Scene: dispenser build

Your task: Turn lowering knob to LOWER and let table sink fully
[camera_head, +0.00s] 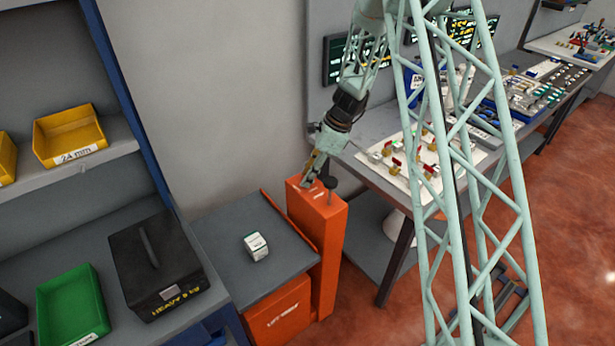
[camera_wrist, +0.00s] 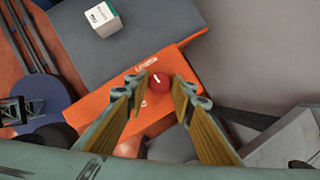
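The red lowering knob (camera_wrist: 160,83) with a white pointer mark sits on the orange column. In the wrist view it lies between my two fingertips, with a gap visible on each side. My gripper (camera_head: 313,180) is open at the top of the orange column (camera_head: 318,225) and hides the knob in the head view. The lift table's grey top (camera_head: 222,232) stands left of the column, a little below its top, over an orange base (camera_head: 280,318). A small white box (camera_head: 257,246) rests on the table top; it also shows in the wrist view (camera_wrist: 103,18).
A black case marked heavy (camera_head: 158,268) and a green bin (camera_head: 72,305) stand on the shelf at the left. A yellow bin (camera_head: 70,135) is above them. A workbench with a white valve board (camera_head: 402,180) is close to the column on the right.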

